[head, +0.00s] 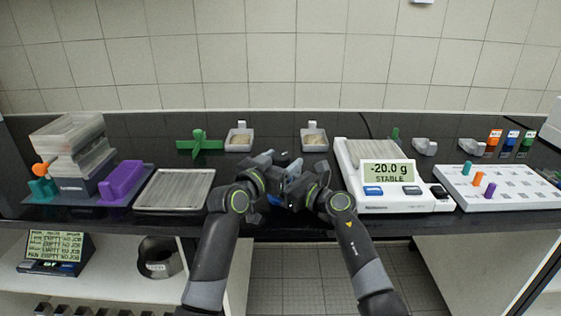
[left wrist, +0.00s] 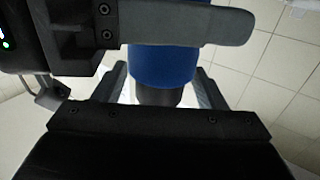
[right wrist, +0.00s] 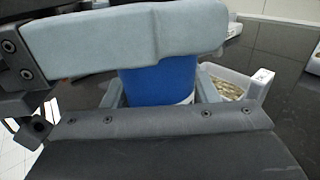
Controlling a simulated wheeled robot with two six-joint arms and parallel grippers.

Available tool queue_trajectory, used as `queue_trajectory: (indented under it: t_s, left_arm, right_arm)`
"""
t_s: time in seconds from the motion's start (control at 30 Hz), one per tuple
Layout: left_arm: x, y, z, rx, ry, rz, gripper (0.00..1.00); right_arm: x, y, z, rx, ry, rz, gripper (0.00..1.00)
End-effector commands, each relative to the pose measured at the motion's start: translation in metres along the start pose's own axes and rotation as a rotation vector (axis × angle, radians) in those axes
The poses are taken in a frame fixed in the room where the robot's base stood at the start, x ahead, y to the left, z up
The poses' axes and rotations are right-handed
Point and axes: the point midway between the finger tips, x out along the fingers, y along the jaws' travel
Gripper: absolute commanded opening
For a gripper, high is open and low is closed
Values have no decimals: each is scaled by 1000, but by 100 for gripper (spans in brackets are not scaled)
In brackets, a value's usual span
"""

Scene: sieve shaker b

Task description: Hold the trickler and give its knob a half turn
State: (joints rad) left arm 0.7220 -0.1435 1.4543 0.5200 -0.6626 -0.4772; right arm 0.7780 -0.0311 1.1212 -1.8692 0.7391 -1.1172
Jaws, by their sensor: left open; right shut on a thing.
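The trickler shows as a blue cylinder in the right wrist view (right wrist: 160,82), between the fingers of my right gripper (head: 302,186), which is shut on it. In the left wrist view the blue body (left wrist: 163,66) has a dark, narrower end (left wrist: 156,96), which may be the knob. My left gripper (head: 270,166) is open, its fingers on either side of the trickler. I cannot tell whether they touch it. In the head view both grippers meet in front of the counter's middle and mostly hide the trickler.
A balance (head: 405,200) reading -20.0 g stands to the right, beside a white rack (head: 500,192) with coloured pegs. A metal tray (head: 172,205), a purple block (head: 121,184) and stacked sieves (head: 70,145) lie left. Two small sample trays (head: 238,147) (head: 314,147) stand behind the grippers.

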Motion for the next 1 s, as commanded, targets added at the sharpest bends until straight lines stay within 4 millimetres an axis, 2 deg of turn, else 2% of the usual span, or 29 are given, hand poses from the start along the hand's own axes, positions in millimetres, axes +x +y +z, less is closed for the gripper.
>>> queue_trajectory:
  t_s: [0.13,0.4,0.5,0.77,1.0]
  left_arm:
    - [0,0,0,0,0,0,65]
    - [0,0,0,0,0,0,30]
    - [0,0,0,0,0,0,20]
    - [0,-1,0,0,-2,24,20]
    - [0,-2,1,0,-6,119,20]
  right_arm:
    - [0,0,0,1,0,0,14]
    - [0,0,0,1,0,0,14]
    - [0,0,0,1,0,0,14]
    - [0,0,0,1,0,0,14]
    - [0,0,0,0,0,0,14]
